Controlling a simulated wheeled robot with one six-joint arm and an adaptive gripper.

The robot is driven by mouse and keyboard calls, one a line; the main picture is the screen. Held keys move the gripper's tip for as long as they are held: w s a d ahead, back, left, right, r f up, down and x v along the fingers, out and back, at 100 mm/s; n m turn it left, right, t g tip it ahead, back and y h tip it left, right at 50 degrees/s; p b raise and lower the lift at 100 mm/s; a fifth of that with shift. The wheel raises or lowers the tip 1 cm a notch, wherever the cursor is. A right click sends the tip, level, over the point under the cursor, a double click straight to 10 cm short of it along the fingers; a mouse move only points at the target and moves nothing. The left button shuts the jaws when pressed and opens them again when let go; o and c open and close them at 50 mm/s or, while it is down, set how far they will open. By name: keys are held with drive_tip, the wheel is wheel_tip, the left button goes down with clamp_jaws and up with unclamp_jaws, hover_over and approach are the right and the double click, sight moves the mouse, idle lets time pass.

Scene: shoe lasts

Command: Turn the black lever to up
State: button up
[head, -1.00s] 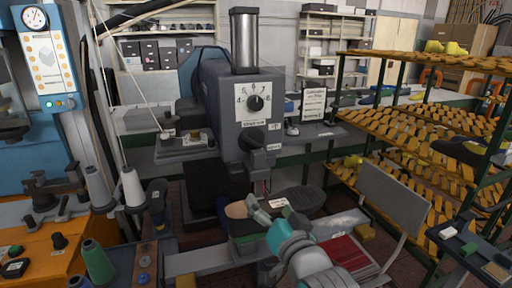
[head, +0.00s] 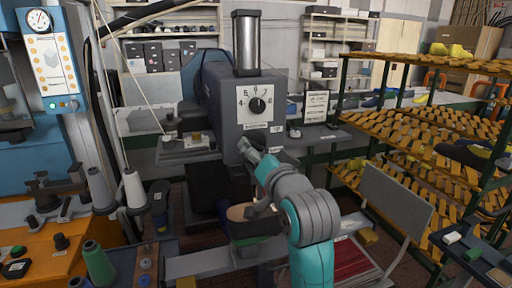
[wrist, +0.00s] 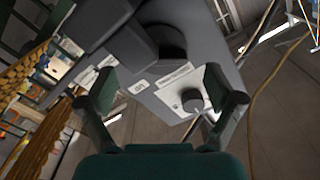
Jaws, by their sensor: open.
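A grey machine (head: 222,100) stands in the middle of the head view. On its front, a black knob (head: 257,105) sits on a white dial plate with marks; it also shows in the wrist view (wrist: 192,102). Below it is a dark round hub (wrist: 165,42) with a dark block (wrist: 128,45) on it, which looks like the black lever. In the head view my gripper hides most of the lever. My gripper (head: 257,148) is open and empty in front of the machine, just below the dial plate. In the wrist view its fingers (wrist: 160,85) are apart, with the lever beyond them.
A shoe last (head: 242,212) sits low at the machine, close to my arm. A grey chair (head: 395,200) and orange-slatted racks (head: 420,125) stand at the right. A blue machine (head: 45,60) and thread cones (head: 134,188) are at the left.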

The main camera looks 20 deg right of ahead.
sight(256, 147)
drive_tip(key=shift+w, duration=1.85)
drive_tip(key=c, duration=1.1)
